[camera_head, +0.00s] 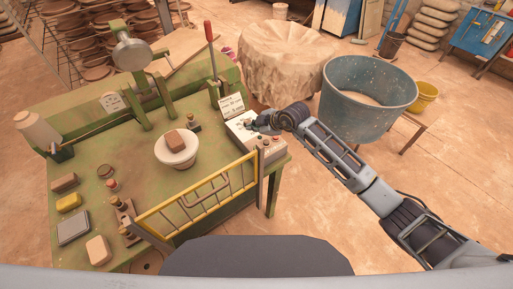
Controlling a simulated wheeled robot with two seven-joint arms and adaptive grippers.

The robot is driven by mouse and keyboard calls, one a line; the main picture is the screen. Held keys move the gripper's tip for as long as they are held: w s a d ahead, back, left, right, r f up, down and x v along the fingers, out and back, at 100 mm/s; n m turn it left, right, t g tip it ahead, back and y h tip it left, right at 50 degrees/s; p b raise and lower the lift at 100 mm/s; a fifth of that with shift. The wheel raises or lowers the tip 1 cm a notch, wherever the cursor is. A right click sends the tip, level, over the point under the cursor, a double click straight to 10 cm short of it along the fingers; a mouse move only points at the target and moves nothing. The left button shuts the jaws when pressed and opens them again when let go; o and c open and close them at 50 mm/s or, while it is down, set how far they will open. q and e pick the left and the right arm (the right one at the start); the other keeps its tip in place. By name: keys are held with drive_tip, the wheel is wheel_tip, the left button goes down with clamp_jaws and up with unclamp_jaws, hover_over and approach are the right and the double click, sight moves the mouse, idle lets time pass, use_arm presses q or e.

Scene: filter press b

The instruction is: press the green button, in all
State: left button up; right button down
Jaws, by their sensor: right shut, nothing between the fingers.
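A pale control box (237,132) sits at the right edge of the green machine table, below a small printed sign (232,104). It carries several small knobs and buttons on its front. My right gripper (257,124) is shut and empty, with its fingertips over the upper part of the box. The green button cannot be picked out clearly; the gripper covers part of the box top. Whether the fingertips touch anything there cannot be told. My left gripper is not in view.
A white bowl with a brown block (175,141) is on the green table (140,178). A red-handled lever (209,34) rises behind.

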drive_tip(key=shift+f, duration=0.25)
idle(0.3)
drive_tip(key=shift+f+b, duration=2.6)
drive_tip(key=shift+f, duration=0.15)
drive_tip(key=shift+f+b, duration=0.7)
drive_tip(key=shift+f, duration=0.7)
